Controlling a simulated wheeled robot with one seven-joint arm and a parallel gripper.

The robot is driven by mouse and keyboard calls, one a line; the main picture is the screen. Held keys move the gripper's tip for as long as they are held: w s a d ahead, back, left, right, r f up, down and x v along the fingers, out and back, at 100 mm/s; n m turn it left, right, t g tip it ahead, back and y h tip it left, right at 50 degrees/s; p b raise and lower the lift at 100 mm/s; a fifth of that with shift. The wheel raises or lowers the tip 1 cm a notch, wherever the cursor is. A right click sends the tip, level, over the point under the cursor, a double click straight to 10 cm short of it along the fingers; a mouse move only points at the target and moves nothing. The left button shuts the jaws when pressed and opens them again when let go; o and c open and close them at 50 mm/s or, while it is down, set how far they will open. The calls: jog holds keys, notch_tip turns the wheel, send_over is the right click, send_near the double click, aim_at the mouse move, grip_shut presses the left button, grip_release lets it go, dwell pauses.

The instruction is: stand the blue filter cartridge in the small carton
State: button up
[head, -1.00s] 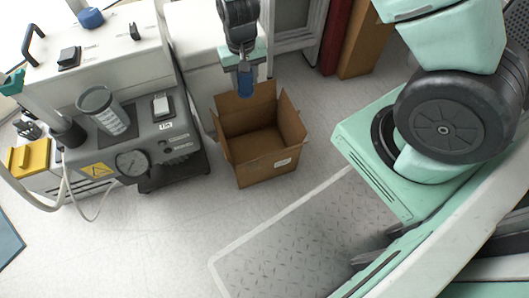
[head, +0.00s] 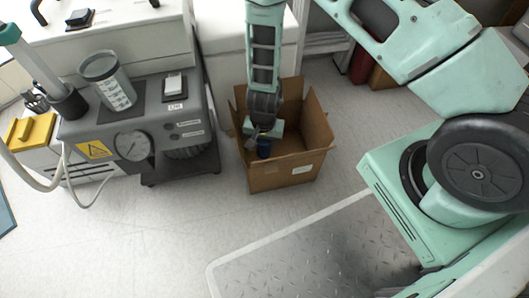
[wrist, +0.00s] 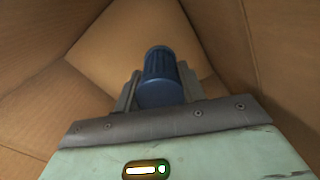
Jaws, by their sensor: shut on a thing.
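The blue filter cartridge (head: 264,148) is held by my gripper (head: 264,143), inside the open small carton (head: 282,178) on the floor. In the wrist view the blue cartridge (wrist: 161,78) sits between the two fingers of my gripper (wrist: 160,88), with the brown walls of the carton (wrist: 60,40) around it. The carton's flaps stand open. Whether the cartridge's lower end touches the carton floor cannot be told.
A grey compressor unit with a gauge (head: 133,146) and a clear measuring cup (head: 107,80) stands left of the carton. A white cabinet (head: 222,60) is behind it. A brown box (head: 382,78) stands at the back right.

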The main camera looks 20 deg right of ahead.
aim_at(264, 149)
notch_tip(264, 149, down, 4)
jog(key=shift+r+b, duration=0.2)
jog(key=shift+b, duration=0.9)
jog(key=shift+r, duration=0.1)
jog(key=o, duration=1)
notch_tip(264, 149, up, 12)
jog(key=p, duration=0.8)
jog(key=shift+r, duration=0.1)
